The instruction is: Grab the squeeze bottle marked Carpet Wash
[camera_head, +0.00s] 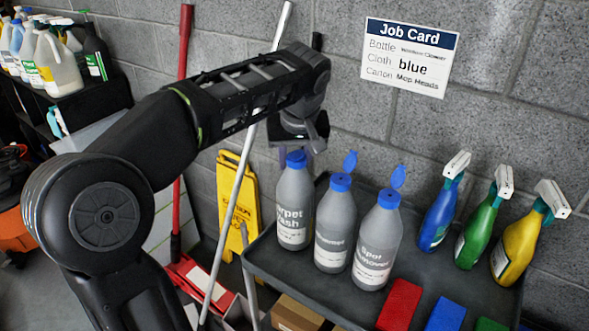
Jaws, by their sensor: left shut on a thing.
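The grey squeeze bottle marked Carpet Wash (293,212) is upright at the left end of a row of three on the dark tray (283,283). The first letter of its label is cut off by the bottle's curve. My left gripper (300,146) comes down from above and is shut on this bottle at its blue cap. The fingertips are partly hidden behind the cap. I cannot tell if the bottle's base is clear of the tray. My right gripper is not in view.
Two similar grey bottles, a middle one (335,228) and one marked Spot (376,245), stand close on the right. Blue (439,220), green (480,228) and yellow (522,240) spray bottles stand farther right. Cloths, including a red one (400,304), lie in front. A block wall (350,100) is behind.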

